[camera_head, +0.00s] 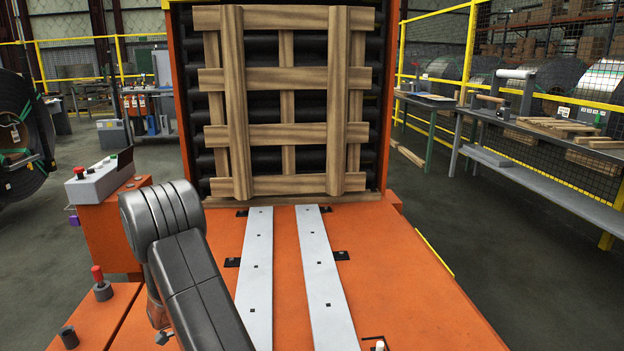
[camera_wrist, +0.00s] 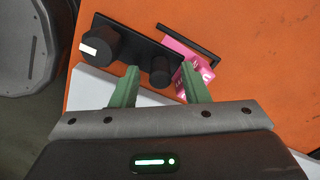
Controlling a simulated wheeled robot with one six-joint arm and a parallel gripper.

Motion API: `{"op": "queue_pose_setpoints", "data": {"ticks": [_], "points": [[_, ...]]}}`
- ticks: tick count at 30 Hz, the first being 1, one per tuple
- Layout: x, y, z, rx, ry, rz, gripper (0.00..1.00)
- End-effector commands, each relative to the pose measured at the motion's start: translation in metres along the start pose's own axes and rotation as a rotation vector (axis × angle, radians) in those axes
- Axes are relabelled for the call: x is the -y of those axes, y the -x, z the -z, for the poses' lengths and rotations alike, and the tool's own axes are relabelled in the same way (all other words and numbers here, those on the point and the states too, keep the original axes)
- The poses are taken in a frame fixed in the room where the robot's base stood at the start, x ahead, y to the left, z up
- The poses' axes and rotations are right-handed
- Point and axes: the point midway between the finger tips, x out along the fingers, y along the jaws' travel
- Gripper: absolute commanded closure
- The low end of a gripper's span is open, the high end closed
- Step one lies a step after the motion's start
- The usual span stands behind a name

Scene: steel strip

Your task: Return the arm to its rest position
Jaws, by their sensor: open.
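My gripper (camera_wrist: 157,72) has two green fingers spread apart, with nothing held between them in the wrist view. Below and beyond the fingertips is a black plate with a large black knob (camera_wrist: 101,45) with a white mark and a smaller black knob (camera_wrist: 161,70). A pink item (camera_wrist: 185,50) with white markings lies by the right finger and partly behind it. In the head view my arm bends over the left part of the orange machine bed (camera_head: 410,290); my gripper does not show there.
Two pale strips (camera_head: 258,265) (camera_head: 322,265) lie along the bed. A wooden pallet frame (camera_head: 287,185) stands upright against black rollers. A control box (camera_head: 100,180) and a red-topped knob (camera_head: 101,285) are left of my arm. Benches (camera_head: 540,145) and a yellow-framed fence stand at right.

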Motion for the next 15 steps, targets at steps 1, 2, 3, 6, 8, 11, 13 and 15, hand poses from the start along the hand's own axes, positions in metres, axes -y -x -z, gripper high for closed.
{"op": "queue_pose_setpoints", "data": {"ticks": [1,2,3,6,8,11,13,15], "points": [[0.001,0.008,0.0,0.0,-0.001,0.003,0.59],[0.001,0.012,0.0,0.0,-0.001,0.003,0.59],[0.001,0.018,0.0,0.0,-0.001,0.004,0.59],[0.001,0.037,0.0,0.0,-0.001,0.005,0.59],[0.001,0.049,0.0,0.0,-0.002,0.004,0.59],[0.001,0.069,0.0,0.0,-0.002,0.004,0.59],[0.001,0.083,0.0,0.0,-0.002,0.005,0.59],[0.001,0.098,0.0,0.0,-0.002,0.005,0.59]]}}
